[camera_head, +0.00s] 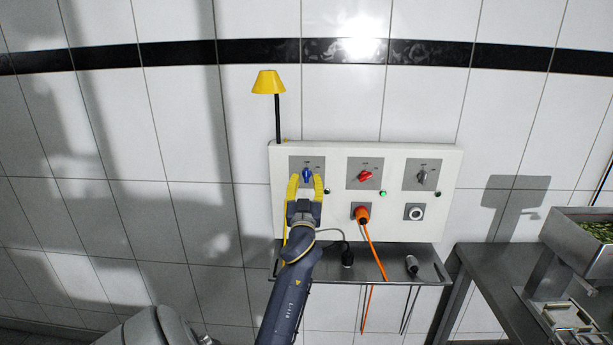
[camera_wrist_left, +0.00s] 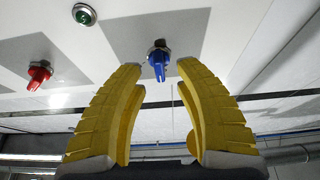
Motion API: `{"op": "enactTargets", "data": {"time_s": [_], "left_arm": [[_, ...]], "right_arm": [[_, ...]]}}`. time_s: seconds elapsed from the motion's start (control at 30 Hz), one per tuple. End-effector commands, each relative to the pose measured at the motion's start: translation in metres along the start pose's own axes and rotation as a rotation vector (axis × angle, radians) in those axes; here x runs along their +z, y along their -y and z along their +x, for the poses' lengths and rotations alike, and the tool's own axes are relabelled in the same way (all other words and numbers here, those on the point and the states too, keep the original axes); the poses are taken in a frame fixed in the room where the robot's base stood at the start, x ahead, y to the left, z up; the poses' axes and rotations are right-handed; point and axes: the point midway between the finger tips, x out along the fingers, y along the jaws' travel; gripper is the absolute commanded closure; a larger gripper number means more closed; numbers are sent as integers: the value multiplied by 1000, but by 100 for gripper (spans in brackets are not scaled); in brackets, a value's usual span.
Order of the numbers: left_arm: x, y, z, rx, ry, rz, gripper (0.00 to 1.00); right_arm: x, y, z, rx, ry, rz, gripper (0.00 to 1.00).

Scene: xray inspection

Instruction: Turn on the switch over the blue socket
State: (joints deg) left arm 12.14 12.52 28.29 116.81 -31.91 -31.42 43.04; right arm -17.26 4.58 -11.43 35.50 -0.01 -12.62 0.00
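The blue switch (camera_head: 307,174) is a rotary knob on a grey plate at the left of the white panel (camera_head: 335,152). Its handle looks upright, and the small lamp (camera_head: 327,192) at its lower right is dark. My left gripper (camera_head: 306,181) has yellow fingers spread on both sides of the knob. In the left wrist view the blue knob (camera_wrist_left: 159,63) shows between the open fingertips (camera_wrist_left: 160,72), with gaps on both sides. No blue socket can be made out; my gripper covers the area below the switch. My right gripper is in neither view.
A red switch (camera_head: 366,175) is tilted, with a lit green lamp (camera_head: 383,193). A grey switch (camera_head: 423,177) is farther right. An orange plug (camera_head: 362,213) with a cable sits below the red switch. A black plug (camera_head: 347,258) and grey plug (camera_head: 412,264) are at the shelf. A yellow lamp (camera_head: 268,83) stands upper left.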

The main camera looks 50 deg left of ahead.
Motion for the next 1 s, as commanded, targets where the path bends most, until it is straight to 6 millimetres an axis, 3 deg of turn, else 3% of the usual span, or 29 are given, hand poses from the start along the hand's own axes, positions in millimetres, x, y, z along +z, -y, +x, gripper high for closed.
{"op": "enactTargets", "data": {"time_s": [0.3, 0.73, 1.0], "left_arm": [[0, 0, 25, 1, 1, 0, 67], [0, 0, 28, 0, 0, -1, 67], [0, 0, 28, 0, 0, -1, 98]], "right_arm": [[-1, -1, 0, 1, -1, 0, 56], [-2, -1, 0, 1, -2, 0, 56], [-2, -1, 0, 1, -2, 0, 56]]}}
